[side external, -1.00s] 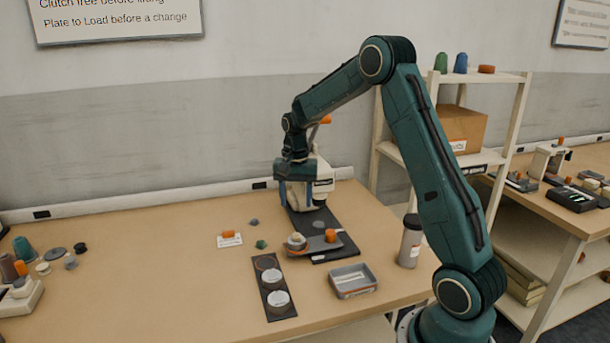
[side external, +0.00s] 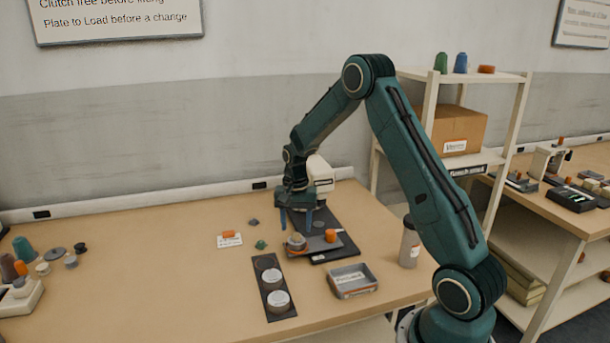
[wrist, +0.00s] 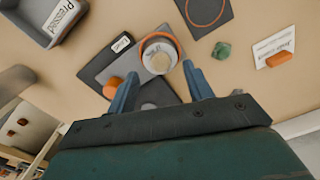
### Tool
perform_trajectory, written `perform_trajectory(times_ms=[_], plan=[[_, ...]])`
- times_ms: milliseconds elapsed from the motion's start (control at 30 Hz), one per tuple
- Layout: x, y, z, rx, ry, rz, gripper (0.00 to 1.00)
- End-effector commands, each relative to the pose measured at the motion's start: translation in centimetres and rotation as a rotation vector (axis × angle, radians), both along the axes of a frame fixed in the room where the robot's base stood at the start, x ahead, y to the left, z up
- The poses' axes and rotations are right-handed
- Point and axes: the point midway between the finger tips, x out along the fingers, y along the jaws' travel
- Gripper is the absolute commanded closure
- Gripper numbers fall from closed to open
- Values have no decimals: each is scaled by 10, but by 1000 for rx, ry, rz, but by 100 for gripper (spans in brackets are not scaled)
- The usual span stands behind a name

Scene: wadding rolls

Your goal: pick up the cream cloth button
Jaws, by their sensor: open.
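A round cream cloth button (wrist: 160,61) sits on top of a pale round die with an orange ring, on the grey sliding plate (wrist: 95,68). In the side view the button (side external: 296,239) shows small on the same die at the plate's left end. My gripper (wrist: 159,70) is open and empty, pointing down. In the wrist view its two blue fingers lie left and right of the die, with the button between their tips in the picture. In the side view my gripper (side external: 296,226) is above the button, apart from it.
An orange knob (side external: 331,236) stands on the plate right of the die. The white press (side external: 320,176) is close behind my gripper.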

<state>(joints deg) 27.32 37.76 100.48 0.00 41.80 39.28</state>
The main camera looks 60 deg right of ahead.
Motion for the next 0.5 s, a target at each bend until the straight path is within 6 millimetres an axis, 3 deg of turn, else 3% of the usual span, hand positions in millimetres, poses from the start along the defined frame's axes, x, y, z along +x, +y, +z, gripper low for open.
perform_trajectory(times_ms=[200,500], plan=[[0,0,-23,0,0,1,49],[0,0,-28,-1,-1,1,49]])
